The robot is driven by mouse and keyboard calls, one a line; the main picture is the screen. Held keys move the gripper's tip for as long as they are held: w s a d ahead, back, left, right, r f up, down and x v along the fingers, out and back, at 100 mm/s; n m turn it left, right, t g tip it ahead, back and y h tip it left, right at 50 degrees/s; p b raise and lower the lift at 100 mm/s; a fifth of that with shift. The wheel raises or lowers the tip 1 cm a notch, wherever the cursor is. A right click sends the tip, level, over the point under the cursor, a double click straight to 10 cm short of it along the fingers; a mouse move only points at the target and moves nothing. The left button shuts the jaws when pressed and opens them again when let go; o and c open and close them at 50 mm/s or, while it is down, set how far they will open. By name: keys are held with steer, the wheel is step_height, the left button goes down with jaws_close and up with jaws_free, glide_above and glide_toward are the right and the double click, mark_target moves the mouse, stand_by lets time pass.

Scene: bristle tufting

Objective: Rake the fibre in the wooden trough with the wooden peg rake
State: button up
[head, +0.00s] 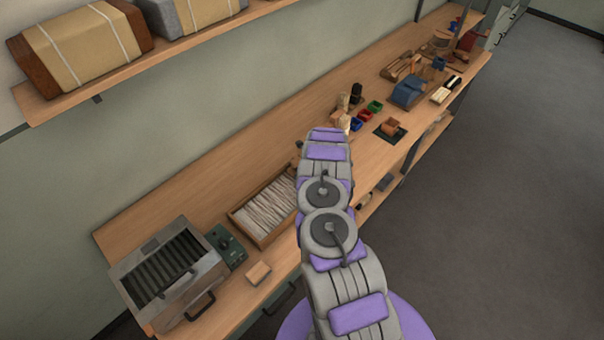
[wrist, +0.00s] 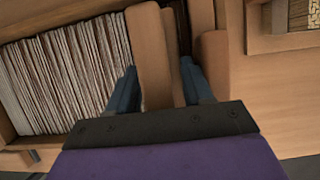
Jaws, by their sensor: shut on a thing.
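The wooden trough (head: 237,222) stands on the bench and holds pale fibre (head: 266,208) in a row of upright bundles. In the wrist view the fibre (wrist: 65,75) fills the left side, and the trough wall (wrist: 15,145) shows at the lower left. My gripper (wrist: 159,70) is shut on a plain wooden bar, which looks like the wooden peg rake (wrist: 153,50), to the right of the visible fibre. The rake's pegs cannot be made out, so I cannot tell whether they touch the fibre. In the head view my arm hides the gripper and the trough's right end.
A metal box with dark slats (head: 165,268) and a green unit (head: 228,246) stand left of the trough. A small wooden block (head: 259,272) lies at the front edge. Coloured bins (head: 363,117) stand farther along. The bench behind the trough is clear.

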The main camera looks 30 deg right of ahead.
steer(key=s+a+b, duration=0.3)
steer(key=a+b, duration=0.1)
steer(key=a, duration=0.5)
steer(key=s+a+b, duration=0.3)
steer(key=a+b, duration=0.2)
steer(key=a, duration=0.4)
steer(key=s+a+b, duration=0.2)
steer(key=a+b, duration=0.2)
steer(key=a, duration=0.5)
steer(key=shift+s+a, duration=0.25)
steer(key=shift+s, duration=0.15)
steer(key=shift+d, duration=0.1)
steer(key=shift+d, duration=0.1)
steer(key=shift+w+d+r+p, duration=0.1)
steer(key=shift+w+d+p, duration=0.05)
steer(key=shift+d+p, duration=0.45)
steer(key=shift+w+d+p, duration=0.3)
steer(key=shift+d+p, duration=0.05)
steer(key=shift+d, duration=0.35)
steer(key=shift+s+a+b, duration=0.25)
steer(key=shift+a+b, duration=0.05)
steer(key=shift+a, duration=0.45)
steer(key=shift+s+a+b, duration=0.25)
steer(key=shift+a, duration=0.5)
steer(key=shift+d, duration=0.1)
